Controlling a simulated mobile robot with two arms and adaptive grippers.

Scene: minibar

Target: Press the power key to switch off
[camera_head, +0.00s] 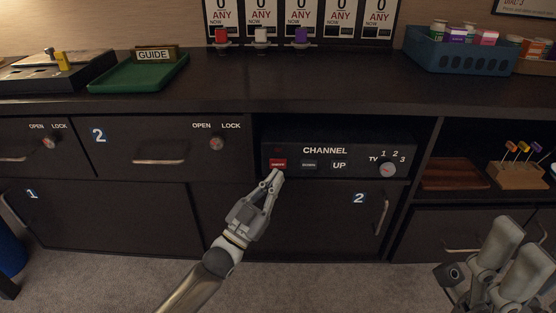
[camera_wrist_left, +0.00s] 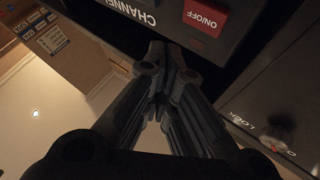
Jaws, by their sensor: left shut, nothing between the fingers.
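The red power key (camera_head: 278,163) is at the left of the black CHANNEL panel (camera_head: 345,140). In the left wrist view the red key (camera_wrist_left: 205,17) reads ON/OFF. My left gripper (camera_head: 274,175) is shut and empty. Its fingertips are just below the red key in the head view. In the left wrist view the closed fingers (camera_wrist_left: 170,60) point toward the panel, with the key up and to the right of the tips. I cannot tell whether the tips touch the panel. Part of my right gripper (camera_head: 500,265) shows at the lower right, far from the panel; its fingertips are not clear.
A DOWN key (camera_head: 309,164), an UP key (camera_head: 339,165) and a TV dial (camera_head: 388,170) share the panel. A drawer with a lock (camera_head: 216,144) is left of it, and a cabinet door handle (camera_head: 382,217) is below right. The carpet in front is clear.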

